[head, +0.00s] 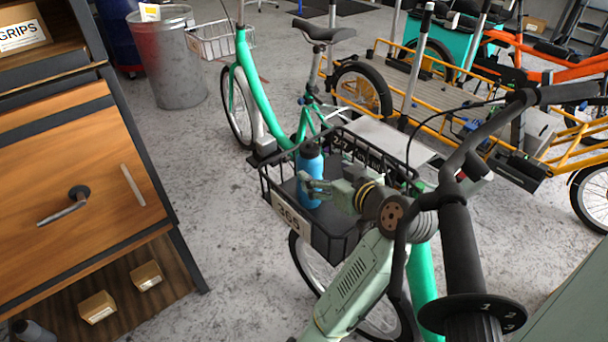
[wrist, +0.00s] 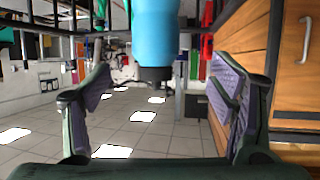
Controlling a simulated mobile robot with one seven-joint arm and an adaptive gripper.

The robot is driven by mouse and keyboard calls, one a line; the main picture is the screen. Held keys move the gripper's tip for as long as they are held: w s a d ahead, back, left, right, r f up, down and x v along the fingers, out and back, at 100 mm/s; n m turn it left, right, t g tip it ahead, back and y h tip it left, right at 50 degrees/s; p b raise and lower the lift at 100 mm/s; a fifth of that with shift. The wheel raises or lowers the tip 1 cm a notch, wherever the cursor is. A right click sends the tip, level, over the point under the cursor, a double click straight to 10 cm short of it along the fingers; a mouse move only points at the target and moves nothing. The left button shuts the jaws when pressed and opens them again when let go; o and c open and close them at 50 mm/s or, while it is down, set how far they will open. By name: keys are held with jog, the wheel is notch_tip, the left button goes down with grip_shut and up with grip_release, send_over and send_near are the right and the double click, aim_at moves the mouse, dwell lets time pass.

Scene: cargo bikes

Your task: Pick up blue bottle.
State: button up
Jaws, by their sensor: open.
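The blue bottle (head: 311,172) has a dark cap and stands upright in the black wire basket (head: 345,225) at the front of a green bike. My gripper (head: 312,188) reaches into the basket from the right, with its fingers at the bottle's side. In the wrist view the bottle (wrist: 155,35) appears upside down, its dark cap pointing down. There my open gripper (wrist: 165,95) has one finger on each side, with clear gaps to the bottle. The bottle lies between the finger lines, near and beyond the tips. No contact shows.
The basket's wire rim surrounds the bottle, and a number plate (head: 291,219) is on its front. Black handlebars (head: 462,240) stand close at the right. A wooden cabinet (head: 75,175) is on the left. A metal bin (head: 170,60) and orange cargo bike (head: 560,60) stand behind.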

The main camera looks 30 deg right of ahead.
aim_at(310, 164)
jog(key=x, duration=0.4)
jog(key=shift+w+f, duration=0.1)
jog(key=shift+w, duration=0.15)
jog(key=shift+d+f+p+x, duration=0.15)
jog(key=shift+p+x, duration=0.4)
jog(key=shift+x, duration=0.75)
jog(key=shift+d+f+p+x, duration=0.15)
jog(key=shift+p+x, duration=0.35)
jog(key=shift+x, duration=0.8)
jog(key=shift+s, duration=0.1)
jog(key=shift+c, duration=0.4)
jog(key=c, duration=1.5)
jog(key=shift+c, duration=0.2)
